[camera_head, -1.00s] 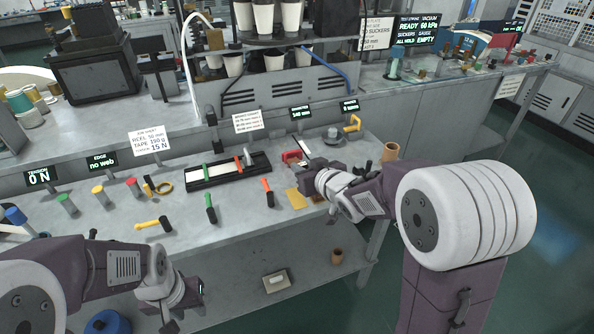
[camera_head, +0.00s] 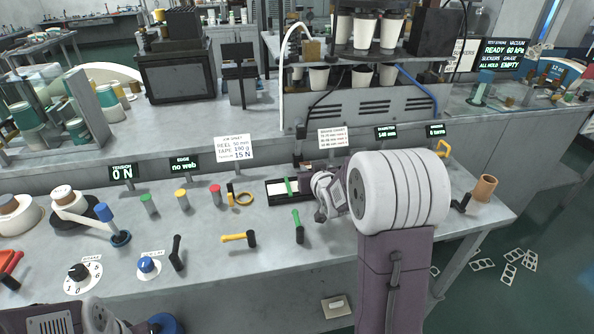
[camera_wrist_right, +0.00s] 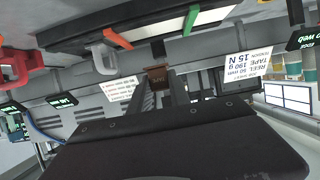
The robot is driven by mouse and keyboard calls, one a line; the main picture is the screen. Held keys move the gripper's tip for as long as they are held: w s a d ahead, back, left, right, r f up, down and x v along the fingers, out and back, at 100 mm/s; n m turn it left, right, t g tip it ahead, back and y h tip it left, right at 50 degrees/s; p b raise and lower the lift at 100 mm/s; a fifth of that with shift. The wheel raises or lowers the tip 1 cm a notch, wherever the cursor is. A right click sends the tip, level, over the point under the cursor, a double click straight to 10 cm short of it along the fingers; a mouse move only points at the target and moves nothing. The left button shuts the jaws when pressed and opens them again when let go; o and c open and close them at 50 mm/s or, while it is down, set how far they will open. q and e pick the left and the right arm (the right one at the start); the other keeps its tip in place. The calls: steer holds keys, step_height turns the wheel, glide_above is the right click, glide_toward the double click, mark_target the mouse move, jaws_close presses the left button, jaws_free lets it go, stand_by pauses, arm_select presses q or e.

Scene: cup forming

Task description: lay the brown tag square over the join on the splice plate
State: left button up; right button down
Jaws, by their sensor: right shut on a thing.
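The splice plate (camera_head: 274,196) is a black bed with a pale strip and a green handle, on the bench; my right arm covers its right part. It also shows upside down at the top of the right wrist view (camera_wrist_right: 155,32), with green and orange handles. My right gripper (camera_wrist_right: 157,82) is shut on the small brown tag (camera_wrist_right: 157,74) at its fingertips.
Signs stand behind. The front middle bench is fairly clear.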

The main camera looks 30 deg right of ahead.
steer(key=shift+s+d, duration=0.1)
steer(key=shift+a, duration=0.2)
steer(key=shift+d+f+b, duration=0.1)
steer(key=shift+f+b, duration=0.45)
steer(key=shift+b, duration=0.05)
step_height(320, 180, down, 4)
steer(key=b, duration=0.3)
steer(key=shift+r, duration=0.25)
steer(key=shift+f+b, duration=0.7)
steer(key=shift+b, duration=0.25)
stand_by(0.6)
steer(key=c, duration=1.1)
jaws_free()
steer(key=shift+c, duration=0.2)
steer(key=shift+o, duration=0.3)
